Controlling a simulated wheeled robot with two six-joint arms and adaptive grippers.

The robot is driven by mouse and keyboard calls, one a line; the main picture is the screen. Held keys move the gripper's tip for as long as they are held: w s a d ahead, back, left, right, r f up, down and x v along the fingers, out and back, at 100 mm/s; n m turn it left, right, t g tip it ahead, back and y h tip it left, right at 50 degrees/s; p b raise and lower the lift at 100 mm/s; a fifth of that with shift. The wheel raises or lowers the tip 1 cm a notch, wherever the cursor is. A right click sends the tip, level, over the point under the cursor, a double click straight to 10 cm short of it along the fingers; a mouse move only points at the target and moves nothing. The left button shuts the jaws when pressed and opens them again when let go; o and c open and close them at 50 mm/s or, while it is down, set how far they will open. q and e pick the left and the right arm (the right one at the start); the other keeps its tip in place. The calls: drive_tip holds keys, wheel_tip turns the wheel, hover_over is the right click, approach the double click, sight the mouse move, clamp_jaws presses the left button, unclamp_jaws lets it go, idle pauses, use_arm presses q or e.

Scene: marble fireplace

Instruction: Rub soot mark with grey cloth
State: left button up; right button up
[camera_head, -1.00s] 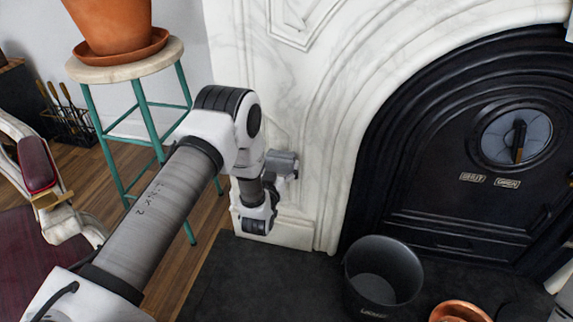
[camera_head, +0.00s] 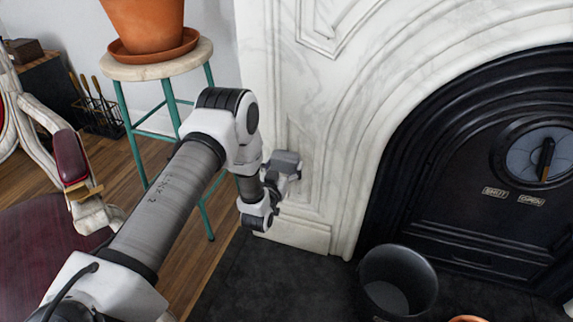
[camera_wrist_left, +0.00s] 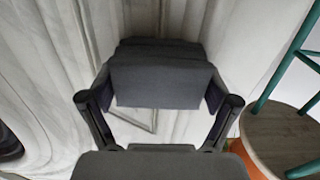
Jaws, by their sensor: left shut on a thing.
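The grey cloth (camera_head: 287,157), a folded dark-grey pad, is at the pale marble surround (camera_head: 345,120), low on its left leg. My left gripper (camera_head: 274,178) is shut on it. In the left wrist view the cloth (camera_wrist_left: 158,80) sits between the two dark fingers (camera_wrist_left: 160,105), facing the marble (camera_wrist_left: 60,70). I cannot tell whether it touches the stone. No soot mark shows; the marble behind the cloth is hidden. My right gripper is not in view.
A teal-legged stool (camera_head: 140,72) with a terracotta pot (camera_head: 145,25) stands left of my arm; a red armchair (camera_head: 70,165) is further left. A black bucket (camera_head: 398,280) stands on the dark hearth (camera_head: 290,285). The black fireplace door (camera_head: 480,160) is at right.

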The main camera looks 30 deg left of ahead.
sight(283, 168)
use_arm(q)
drive_tip(key=p+v, duration=0.2)
drive_tip(key=v, duration=0.3)
drive_tip(key=shift+r, duration=0.1)
drive_tip(key=shift+s+d+p, duration=0.1)
drive_tip(key=shift+s+p, duration=0.2)
drive_tip(key=shift+s, duration=0.1)
drive_tip(key=shift+s, duration=0.1)
drive_tip(key=p+v, duration=0.1)
drive_tip(key=v, duration=0.1)
drive_tip(key=shift+s+d, duration=0.1)
drive_tip(key=shift+s, duration=0.25)
drive_tip(key=shift+f, duration=0.2)
